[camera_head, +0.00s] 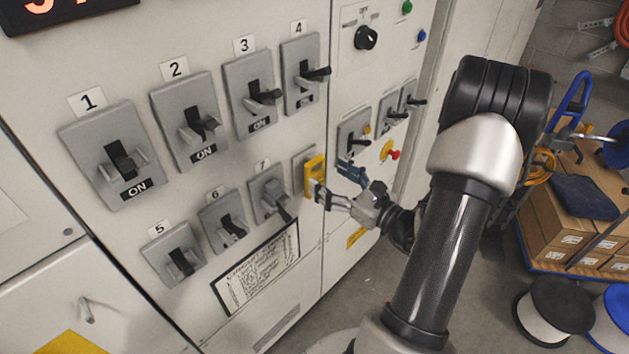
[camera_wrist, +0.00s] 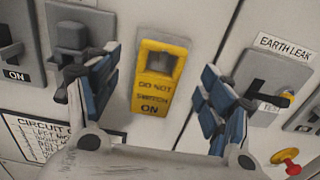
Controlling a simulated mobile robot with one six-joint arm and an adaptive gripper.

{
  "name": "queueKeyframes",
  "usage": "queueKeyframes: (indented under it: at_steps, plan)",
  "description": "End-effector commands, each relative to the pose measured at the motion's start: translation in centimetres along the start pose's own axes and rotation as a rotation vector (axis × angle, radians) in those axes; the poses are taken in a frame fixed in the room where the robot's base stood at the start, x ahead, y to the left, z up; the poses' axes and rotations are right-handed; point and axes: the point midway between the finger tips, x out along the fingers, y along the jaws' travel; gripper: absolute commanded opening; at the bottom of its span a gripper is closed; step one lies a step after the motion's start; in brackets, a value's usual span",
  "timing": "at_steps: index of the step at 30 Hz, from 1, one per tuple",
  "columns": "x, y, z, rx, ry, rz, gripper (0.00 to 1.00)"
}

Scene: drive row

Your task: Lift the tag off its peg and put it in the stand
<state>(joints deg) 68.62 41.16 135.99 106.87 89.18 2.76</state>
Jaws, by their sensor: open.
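The yellow tag (camera_head: 315,175) hangs on the panel front, right of switch 7, over a grey plate. In the wrist view the tag (camera_wrist: 155,95) reads DO NOT SWITCH ON, and a grey piece shows in its square opening. My gripper (camera_head: 333,179) is open in front of the panel, close to the tag. In the wrist view the blue-padded fingers of my gripper (camera_wrist: 158,72) are spread to either side of the tag, with a gap on both sides. I cannot make out a stand in either view.
Numbered switches surround the tag; switch 7 (camera_head: 269,194) is just left. The EARTH LEAK switch (camera_wrist: 265,85) and a red knob (camera_wrist: 291,168) are on the right. A framed chart (camera_head: 257,267) is below. Boxes (camera_head: 570,220) and cable reels (camera_head: 555,308) stand at the right.

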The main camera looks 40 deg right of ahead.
Motion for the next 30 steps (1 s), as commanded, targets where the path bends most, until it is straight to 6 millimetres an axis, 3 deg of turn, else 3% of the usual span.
queueKeyframes:
  at_steps: [5, 15, 24, 30]
  plan:
    - [1.1, 0.0, -0.1, -0.002, -0.001, 0.001, 0.73]
    - [5.5, -0.1, -0.7, -0.002, -0.001, 0.003, 0.73]
    - [5.9, -0.2, -0.6, -0.001, 0.000, -0.001, 0.73]
    - [5.9, -0.2, -0.6, -0.001, 0.000, 0.000, 0.59]
